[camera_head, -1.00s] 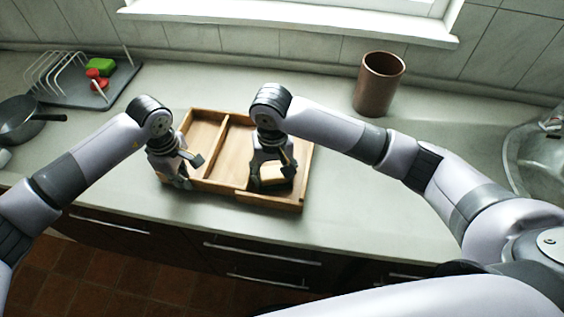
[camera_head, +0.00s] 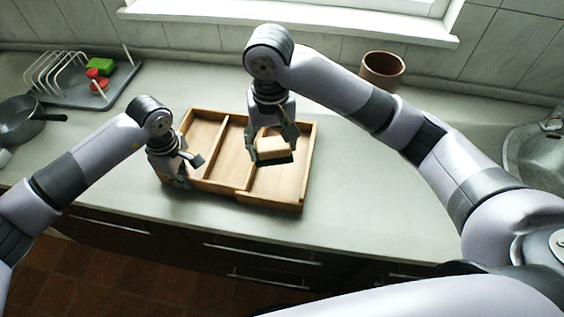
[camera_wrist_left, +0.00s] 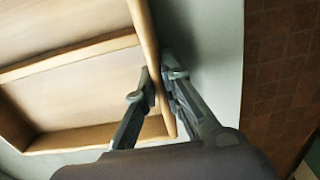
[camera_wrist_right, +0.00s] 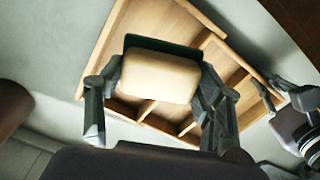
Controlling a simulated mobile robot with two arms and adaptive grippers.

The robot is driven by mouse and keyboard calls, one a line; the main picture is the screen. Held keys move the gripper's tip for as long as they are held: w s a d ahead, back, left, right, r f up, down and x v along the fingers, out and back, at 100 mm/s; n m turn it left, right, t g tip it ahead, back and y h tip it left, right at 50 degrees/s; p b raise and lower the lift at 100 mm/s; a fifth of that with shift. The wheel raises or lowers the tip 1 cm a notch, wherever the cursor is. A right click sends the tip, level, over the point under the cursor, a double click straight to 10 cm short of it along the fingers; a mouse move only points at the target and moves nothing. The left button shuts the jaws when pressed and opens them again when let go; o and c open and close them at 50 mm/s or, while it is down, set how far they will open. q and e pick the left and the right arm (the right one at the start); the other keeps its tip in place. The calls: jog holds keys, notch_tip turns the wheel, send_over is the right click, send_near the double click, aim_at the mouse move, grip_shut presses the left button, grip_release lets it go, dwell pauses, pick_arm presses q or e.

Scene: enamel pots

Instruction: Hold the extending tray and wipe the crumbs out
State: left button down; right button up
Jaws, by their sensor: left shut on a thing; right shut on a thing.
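The wooden extending tray (camera_head: 248,199) lies on the counter, divided into compartments. My left gripper (camera_head: 181,180) is shut on the tray's wall at its left front corner; the left wrist view shows the fingers (camera_wrist_left: 165,88) on either side of that wall. My right gripper (camera_head: 275,146) is shut on a sponge (camera_head: 273,150), cream with a dark green side. It holds the sponge raised above the right compartment. In the right wrist view the sponge (camera_wrist_right: 160,76) sits between the fingers, covering part of the tray. I cannot make out crumbs.
A brown cup (camera_head: 382,70) stands at the back right, behind my right arm. A dish rack (camera_head: 60,72) with a green block and red items is at the back left, beside a dark pan (camera_head: 20,120). A sink (camera_head: 540,155) is at the far right. The counter's front edge is close to the tray.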

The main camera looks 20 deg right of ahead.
jog(key=shift+r, duration=0.95)
jog(key=d, duration=1)
pick_arm(q)
jog(key=c, duration=1.8)
grip_release()
jog(key=shift+r, duration=0.1)
